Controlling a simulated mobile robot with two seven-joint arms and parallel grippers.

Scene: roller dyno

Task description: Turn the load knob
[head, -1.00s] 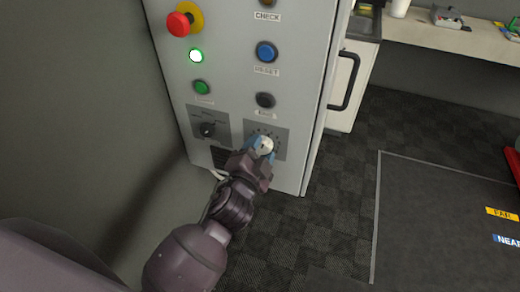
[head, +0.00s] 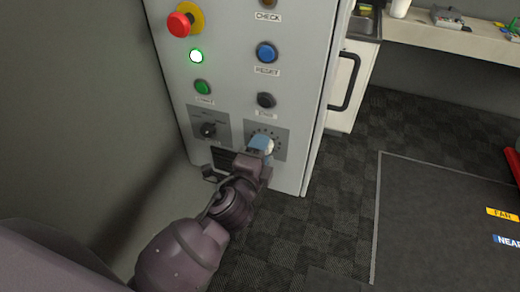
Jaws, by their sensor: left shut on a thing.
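The load knob (head: 269,146) is a pale round knob on a grey dial plate (head: 281,139) at the lower right of the cabinet front, mostly hidden by my gripper. My left gripper (head: 262,144), with blue fingertips, is shut on this knob. Its wrist is rolled, so one finger faces me and covers the other. The knob's pointer is hidden. My right gripper is not in view.
The grey cabinet (head: 230,70) also carries a black selector (head: 209,130), a red emergency button (head: 180,23), a lit white-green lamp (head: 196,56), and green, blue and black buttons. A bench (head: 450,40) stands at the back right.

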